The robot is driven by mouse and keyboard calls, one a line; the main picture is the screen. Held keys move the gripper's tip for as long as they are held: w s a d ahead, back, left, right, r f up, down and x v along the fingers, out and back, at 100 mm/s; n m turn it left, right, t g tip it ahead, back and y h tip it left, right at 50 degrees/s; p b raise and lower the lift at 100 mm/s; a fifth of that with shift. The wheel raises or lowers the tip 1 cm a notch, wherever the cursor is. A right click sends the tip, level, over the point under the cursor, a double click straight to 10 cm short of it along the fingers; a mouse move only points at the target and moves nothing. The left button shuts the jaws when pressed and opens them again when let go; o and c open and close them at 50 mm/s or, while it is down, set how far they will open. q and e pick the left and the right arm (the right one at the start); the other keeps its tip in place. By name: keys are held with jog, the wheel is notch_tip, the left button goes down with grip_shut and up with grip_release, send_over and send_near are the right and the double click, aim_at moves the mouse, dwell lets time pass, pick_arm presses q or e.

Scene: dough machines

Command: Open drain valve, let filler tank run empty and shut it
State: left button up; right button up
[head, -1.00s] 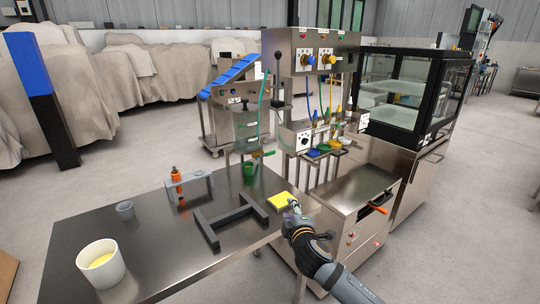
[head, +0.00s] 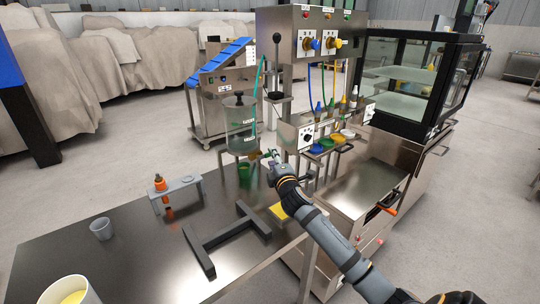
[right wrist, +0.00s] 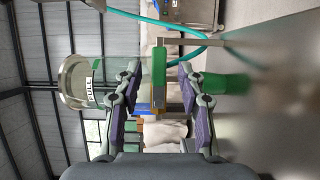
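The filler tank (head: 240,128) is a clear upright cylinder with a dark lid, beyond the table's far edge. It also shows sideways in the right wrist view (right wrist: 77,82), with a "FULL" label. Its liquid level is hard to tell. A green valve handle (right wrist: 159,80) shows between the fingers of my right gripper (right wrist: 160,88), which is open with a gap on both sides. In the head view, the right gripper (head: 271,160) is just right of the tank's underside and partly hides the valve. A green cup (head: 244,173) stands below the tank. My left gripper is out of view.
The dark table holds a grey bracket frame (head: 206,262), a small rack with an orange-capped bottle (head: 160,184), a grey cup (head: 101,229) and a white tub (head: 70,291). A yellow pad (head: 278,211) lies by my right arm. The control panel stands close right of the tank.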

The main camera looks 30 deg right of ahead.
aim_at(270, 156)
jog(key=shift+x, duration=1.9)
jog(key=shift+c, duration=0.4)
grip_shut()
